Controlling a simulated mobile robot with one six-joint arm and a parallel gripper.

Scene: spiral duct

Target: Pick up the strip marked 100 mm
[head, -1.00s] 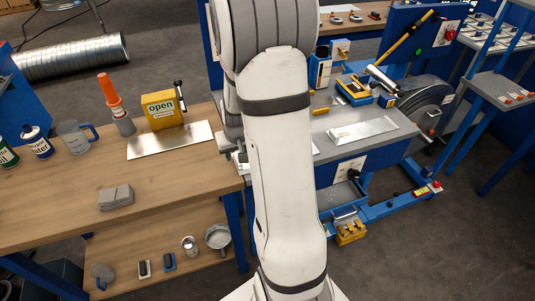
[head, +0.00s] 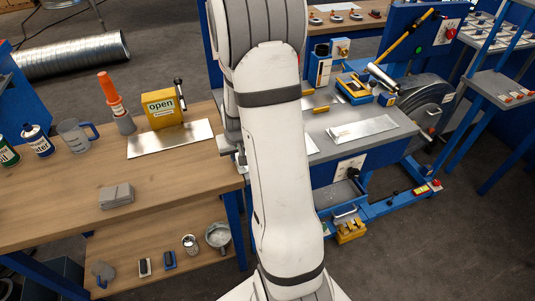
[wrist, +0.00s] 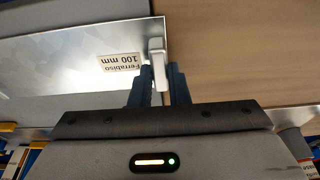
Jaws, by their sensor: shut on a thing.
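The strip marked 100 mm (wrist: 75,75) is a shiny metal sheet at the left of the wrist view. Its label reads upside down there, and a small pale grey tab (wrist: 157,62) stands at its right edge. My gripper (wrist: 161,78) has its two dark fingers closed on this tab, one on each side. In the head view my white arm hides the gripper and most of this area. A piece of bright sheet (head: 311,144) shows just right of the arm on the grey bench; its label cannot be seen there.
Another sheet (head: 142,147) lies on the wooden table beside a yellow "open" box (head: 160,110). An orange-topped bottle (head: 118,112) and jug (head: 75,136) stand left. A further labelled sheet (head: 362,129) lies on the grey bench (head: 402,130). The wooden table's front is mostly clear.

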